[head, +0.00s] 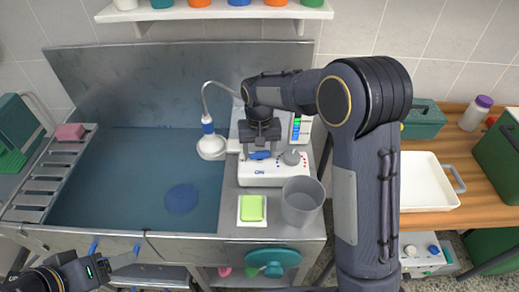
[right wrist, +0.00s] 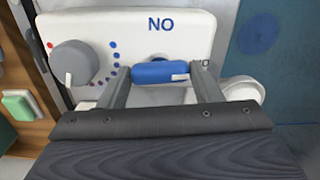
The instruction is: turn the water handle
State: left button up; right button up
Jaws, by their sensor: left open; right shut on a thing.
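My left gripper (head: 115,254) is open and empty at the lower left, in front of the tub's edge.
A grey knob (head: 292,158) with red and blue dots sits right of the handle. A white shower head (head: 212,147) hangs at the left. A grey cup (head: 302,201) and a green sponge (head: 251,208) stand in front. The blue tub (head: 120,185) is wide and mostly clear.

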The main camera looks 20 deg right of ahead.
aim_at(260, 152)
jog(key=shift+m, duration=0.5)
jog(key=shift+r, duration=0.1)
jog(key=o, duration=1)
notch_tip(260, 152, up, 8)
jog(key=shift+f+b, duration=0.25)
jog(key=shift+b, duration=0.25)
jog(key=shift+r, duration=0.15)
